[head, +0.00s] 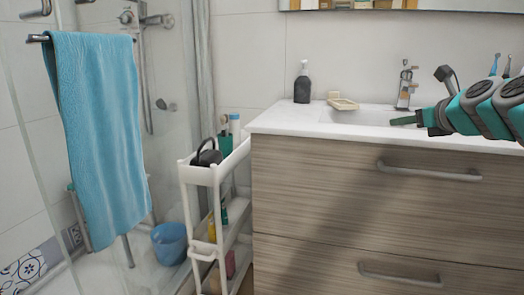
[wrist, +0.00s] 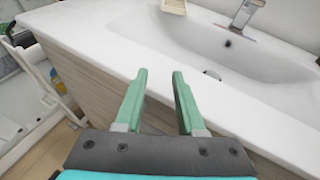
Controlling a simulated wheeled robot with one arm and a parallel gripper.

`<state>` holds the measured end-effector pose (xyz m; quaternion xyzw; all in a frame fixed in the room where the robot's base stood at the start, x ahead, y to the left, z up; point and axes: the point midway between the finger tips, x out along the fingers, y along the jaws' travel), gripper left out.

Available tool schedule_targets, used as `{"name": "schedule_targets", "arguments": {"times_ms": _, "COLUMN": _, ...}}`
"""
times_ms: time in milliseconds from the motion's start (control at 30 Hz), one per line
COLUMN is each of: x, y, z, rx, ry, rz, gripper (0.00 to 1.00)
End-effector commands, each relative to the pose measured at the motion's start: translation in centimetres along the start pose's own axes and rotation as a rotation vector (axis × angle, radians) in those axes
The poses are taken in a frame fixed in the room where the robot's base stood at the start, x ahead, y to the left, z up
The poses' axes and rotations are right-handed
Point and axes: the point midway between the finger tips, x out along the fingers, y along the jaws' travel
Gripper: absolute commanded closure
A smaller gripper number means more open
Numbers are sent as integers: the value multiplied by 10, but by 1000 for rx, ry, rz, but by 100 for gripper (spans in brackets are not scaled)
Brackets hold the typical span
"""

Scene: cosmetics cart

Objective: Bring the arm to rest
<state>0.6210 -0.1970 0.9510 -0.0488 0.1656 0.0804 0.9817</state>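My gripper shows in the wrist view (wrist: 159,82) with its two green fingers apart and nothing between them. It is above the front edge of the white sink counter (wrist: 90,32). In the head view my gripper (head: 405,121) reaches in from the right, over the basin side of the counter (head: 285,122). Its fingertips point left there. The contact between fingers and counter cannot be made out.
A slim white cart (head: 197,173) with bottles stands left of the wooden vanity (head: 330,190). A dark soap bottle (head: 302,83), a soap dish (head: 342,104) and a faucet (head: 405,88) are on the counter. A blue towel (head: 98,130) hangs at the left.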

Motion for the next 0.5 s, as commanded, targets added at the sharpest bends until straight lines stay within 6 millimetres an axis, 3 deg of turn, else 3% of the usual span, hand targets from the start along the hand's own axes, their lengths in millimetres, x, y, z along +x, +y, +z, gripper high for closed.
{"name": "schedule_targets", "arguments": {"times_ms": 267, "x": 6, "y": 55, "z": -27, "rx": -237, "ry": 83, "rz": 95, "gripper": 62}}
{"name": "schedule_targets", "arguments": {"times_ms": 500, "x": 3, "y": 128, "z": -74, "rx": -591, "ry": 184, "rz": 250, "gripper": 62}}
